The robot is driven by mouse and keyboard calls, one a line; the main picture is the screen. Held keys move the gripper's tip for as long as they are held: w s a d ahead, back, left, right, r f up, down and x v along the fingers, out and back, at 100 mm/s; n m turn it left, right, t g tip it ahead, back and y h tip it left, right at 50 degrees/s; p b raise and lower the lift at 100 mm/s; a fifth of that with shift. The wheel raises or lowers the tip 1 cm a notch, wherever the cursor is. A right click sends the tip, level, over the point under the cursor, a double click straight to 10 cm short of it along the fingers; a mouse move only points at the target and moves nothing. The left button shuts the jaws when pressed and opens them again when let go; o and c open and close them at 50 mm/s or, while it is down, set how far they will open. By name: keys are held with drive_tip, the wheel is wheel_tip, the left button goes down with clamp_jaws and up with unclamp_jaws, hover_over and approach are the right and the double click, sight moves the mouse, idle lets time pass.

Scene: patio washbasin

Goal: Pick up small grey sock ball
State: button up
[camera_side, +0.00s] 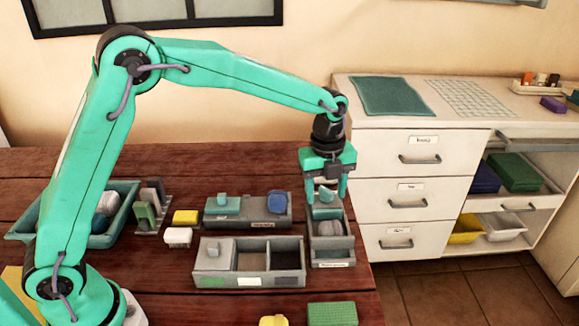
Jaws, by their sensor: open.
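My gripper (326,196) points down with its fingers apart, over the back part of a narrow grey bin (331,254) near the table's right edge. A teal piece (326,212) shows between and just below the fingers; I cannot tell whether they touch it. A small grey ball (328,229), which looks like the sock ball, sits in the bin in front of the teal piece. The gripper is above and behind this ball. Another grey rounded bundle (108,203) lies in the teal tray (122,187) at the left, partly hidden by my arm.
A three-part grey box (249,280) and a grey tray (248,222) holding teal and blue items stand left of the bin. A yellow block (185,217) and white block (178,236) lie farther left. A white drawer cabinet (418,153) stands close to the right.

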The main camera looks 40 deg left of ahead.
sight(331, 225)
drive_tip(key=shift+w+d+f+m, duration=0.25)
drive_tip(key=shift+f+m, duration=0.1)
drive_tip(key=shift+f, duration=0.15)
drive_tip(key=shift+w+d+f+m, duration=0.2)
drive_tip(key=shift+d+f+m, duration=0.1)
drive_tip(key=shift+f, duration=0.15)
drive_tip(key=shift+w+d+f+m, duration=0.25)
drive_tip(key=shift+f+m, duration=0.1)
drive_tip(key=shift+f, duration=0.15)
drive_tip(key=shift+f, duration=0.1)
drive_tip(key=shift+s+f, duration=0.1)
drive_tip(key=shift+f, duration=1.1)
drive_tip(key=shift+f, duration=0.1)
drive_tip(key=shift+s+f, duration=0.1)
drive_tip(key=shift+f, duration=2.4)
drive_tip(key=shift+c, duration=0.2)
drive_tip(key=c, duration=0.7)
drive_tip(key=shift+o, duration=0.2)
drive_tip(key=shift+r, duration=0.15)
